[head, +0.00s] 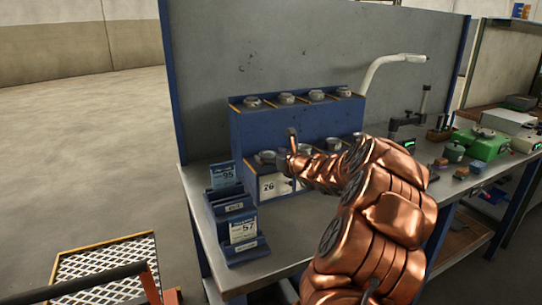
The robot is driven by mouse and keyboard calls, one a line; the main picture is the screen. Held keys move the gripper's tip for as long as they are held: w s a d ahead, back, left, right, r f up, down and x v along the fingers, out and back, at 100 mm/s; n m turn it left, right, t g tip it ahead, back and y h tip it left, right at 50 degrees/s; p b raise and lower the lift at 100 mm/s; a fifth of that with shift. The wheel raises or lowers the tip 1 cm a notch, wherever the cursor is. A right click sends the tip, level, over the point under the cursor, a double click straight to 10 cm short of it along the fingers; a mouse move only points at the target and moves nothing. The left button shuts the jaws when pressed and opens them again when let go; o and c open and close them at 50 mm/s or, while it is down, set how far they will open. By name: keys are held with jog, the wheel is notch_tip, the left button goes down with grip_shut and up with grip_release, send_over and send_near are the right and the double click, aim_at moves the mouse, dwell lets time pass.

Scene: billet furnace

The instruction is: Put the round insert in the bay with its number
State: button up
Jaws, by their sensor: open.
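A blue two-step rack (290,125) stands on the grey bench. Several round grey metal inserts (252,102) sit along its upper step. More round inserts (267,157) sit on the lower step, partly behind my arm. A white label (268,187) on the lower front seems to read 26; other lower labels are hidden. My gripper (286,156) is open at the left part of the lower step, close to the round pieces there. I cannot tell whether it touches one. Numbers on the inserts are too small to read.
A blue card holder (231,207) at the bench's front left carries cards reading about 95 and 57. A curved white lamp arm (392,61) rises behind the rack. Green and grey instruments (481,142) stand at the right. A blue-framed grey panel (300,45) closes the back.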

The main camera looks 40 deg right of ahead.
jog(key=shift+r, duration=0.1)
jog(key=v, duration=1.2)
jog(key=shift+b, duration=0.3)
